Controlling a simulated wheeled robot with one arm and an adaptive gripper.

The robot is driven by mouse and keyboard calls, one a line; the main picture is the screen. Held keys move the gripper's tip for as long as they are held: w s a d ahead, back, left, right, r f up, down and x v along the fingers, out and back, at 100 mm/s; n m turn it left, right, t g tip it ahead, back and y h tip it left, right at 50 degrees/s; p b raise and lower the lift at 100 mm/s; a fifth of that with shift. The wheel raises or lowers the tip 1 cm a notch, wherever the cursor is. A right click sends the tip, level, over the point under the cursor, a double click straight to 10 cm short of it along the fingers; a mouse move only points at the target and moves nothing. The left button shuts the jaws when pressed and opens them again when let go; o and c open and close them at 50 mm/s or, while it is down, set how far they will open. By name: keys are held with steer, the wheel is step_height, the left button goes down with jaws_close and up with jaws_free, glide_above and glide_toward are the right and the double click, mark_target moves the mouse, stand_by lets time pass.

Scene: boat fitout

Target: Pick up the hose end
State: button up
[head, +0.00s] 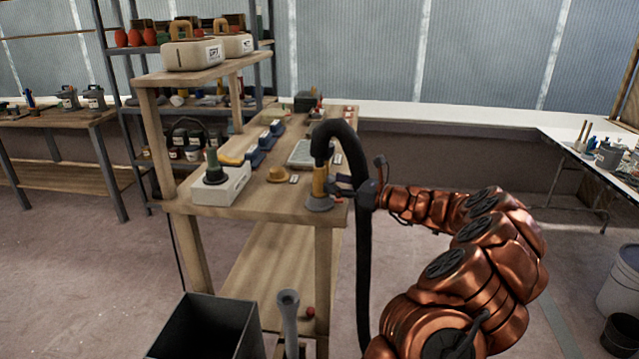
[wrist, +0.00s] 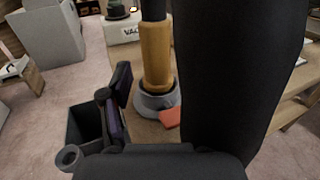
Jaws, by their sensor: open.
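The hose end (head: 319,180) is a yellow-orange sleeve on a thick black hose (head: 362,250). It stands upright in a grey, flared holder (head: 319,204) at the near right corner of the wooden bench. The hose arches over from its top and hangs down past the bench's right side. My gripper (head: 354,189) is open, just right of the sleeve. In the wrist view the sleeve (wrist: 156,58) is ahead, with one dark finger left of it. The black hose (wrist: 240,60) fills the right side and hides the other finger.
A white box with a dark green top (head: 221,184) stands left on the bench (head: 235,214). A red piece (wrist: 170,118) lies by the holder. Below are a dark open bin (head: 205,328) and a grey post (head: 288,305). A raised shelf (head: 205,72) holds pale cases.

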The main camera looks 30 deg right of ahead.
mark_target(320, 180)
steer(key=shift+a+x, duration=0.25)
steer(key=shift+x, duration=2.45)
steer(key=shift+s, duration=0.15)
steer(key=shift+c, duration=0.3)
jaws_close()
